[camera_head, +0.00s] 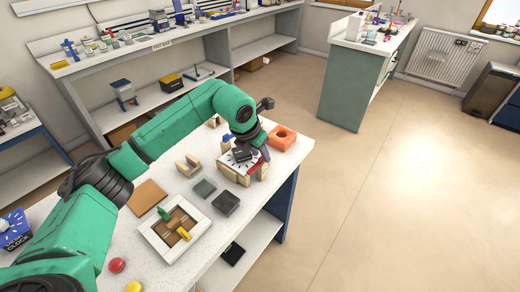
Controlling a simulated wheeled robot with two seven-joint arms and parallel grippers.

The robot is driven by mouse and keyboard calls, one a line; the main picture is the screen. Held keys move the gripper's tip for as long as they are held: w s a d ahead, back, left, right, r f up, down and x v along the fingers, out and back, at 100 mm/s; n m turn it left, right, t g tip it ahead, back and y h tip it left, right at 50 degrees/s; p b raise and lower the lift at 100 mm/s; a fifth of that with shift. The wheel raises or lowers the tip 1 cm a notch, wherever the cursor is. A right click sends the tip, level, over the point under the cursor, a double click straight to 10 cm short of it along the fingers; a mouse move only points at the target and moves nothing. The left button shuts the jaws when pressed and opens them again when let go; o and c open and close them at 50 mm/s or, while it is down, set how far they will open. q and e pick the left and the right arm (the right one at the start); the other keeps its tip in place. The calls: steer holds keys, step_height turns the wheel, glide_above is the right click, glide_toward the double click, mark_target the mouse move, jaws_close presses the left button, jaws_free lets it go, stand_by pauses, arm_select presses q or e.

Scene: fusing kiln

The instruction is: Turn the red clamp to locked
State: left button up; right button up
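A small block-like fixture (229,174) with a pale top and light wooden sides stands near the far right end of the white worktable (221,250). A small red part (256,166), which looks like the red clamp, shows at its right side, partly covered by my gripper. My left gripper (246,157) reaches down from the green arm right over this fixture. Its dark fingers are close to the red part; I cannot tell whether they touch it or whether they are open. My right gripper is not in view.
An orange block with a round hole (282,138) stands just beyond the fixture. Dark square blocks (226,202), a wooden cradle (188,166) and a white-framed tray (203,222) lie nearer. Open floor lies right.

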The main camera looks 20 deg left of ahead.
arm_select(q)
steer(key=shift+f, duration=0.1)
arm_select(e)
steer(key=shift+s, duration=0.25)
arm_select(q)
jaws_close()
